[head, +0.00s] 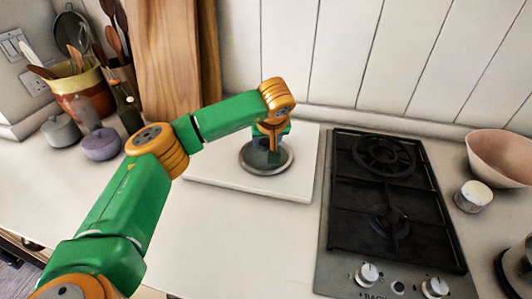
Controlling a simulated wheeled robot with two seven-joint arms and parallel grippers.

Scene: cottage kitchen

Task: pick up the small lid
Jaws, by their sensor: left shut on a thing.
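The small lid (254,168) is a round, dark glassy disc with a pale metal rim. It lies on or just above a white board (300,185); I cannot tell which. My left gripper (271,151) points down over the lid's middle and is shut on it. The lid's knob is hidden by the fingers. My right gripper is not in view.
A black gas hob (385,240) with knobs sits right of the board. Beyond it are a small pale jar (473,196) and a pinkish bowl (502,155). Utensil pots (85,95), small lidded pots (101,144) and wooden boards (165,60) stand at the back left. The front counter is clear.

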